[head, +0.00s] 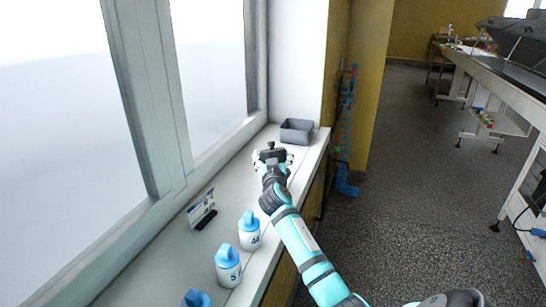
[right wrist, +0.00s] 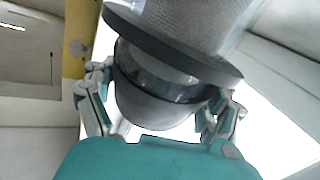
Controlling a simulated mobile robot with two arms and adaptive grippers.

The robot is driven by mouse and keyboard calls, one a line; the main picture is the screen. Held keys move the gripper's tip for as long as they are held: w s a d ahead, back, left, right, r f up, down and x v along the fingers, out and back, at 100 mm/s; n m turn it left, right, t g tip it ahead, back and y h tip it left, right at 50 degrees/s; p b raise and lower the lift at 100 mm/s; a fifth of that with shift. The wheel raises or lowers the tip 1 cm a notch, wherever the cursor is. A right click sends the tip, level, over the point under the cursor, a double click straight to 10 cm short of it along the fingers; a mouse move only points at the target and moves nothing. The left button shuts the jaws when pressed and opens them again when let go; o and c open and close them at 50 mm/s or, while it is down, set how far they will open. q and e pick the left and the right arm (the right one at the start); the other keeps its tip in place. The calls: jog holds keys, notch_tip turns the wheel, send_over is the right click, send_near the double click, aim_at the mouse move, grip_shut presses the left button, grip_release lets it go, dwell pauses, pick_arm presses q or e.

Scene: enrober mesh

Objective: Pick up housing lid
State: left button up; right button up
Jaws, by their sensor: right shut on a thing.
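The housing lid, a dark grey round piece with a wide flat rim and a rounded bowl-like part, is at my right gripper. It shows in the right wrist view (right wrist: 150,104) and as a small dark shape in the head view (head: 270,152). My right gripper (right wrist: 165,92) is shut on it, with one finger on each side of the rounded part, below the rim. In the head view this gripper (head: 272,160) is over the far part of the window ledge. A light grey, mesh-textured cylinder (right wrist: 200,22) shows beyond the rim; whether it is joined to the lid I cannot tell. My left gripper is not in view.
A grey open bin (head: 297,131) stands at the ledge's far end, just beyond the gripper. Blue-capped white bottles (head: 249,232) (head: 228,267) and a small card stand (head: 202,210) are nearer. The window is left; open floor (head: 420,170) is right.

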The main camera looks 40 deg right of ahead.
aim_at(273, 150)
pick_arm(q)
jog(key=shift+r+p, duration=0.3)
pick_arm(e)
notch_tip(273, 150, up, 10)
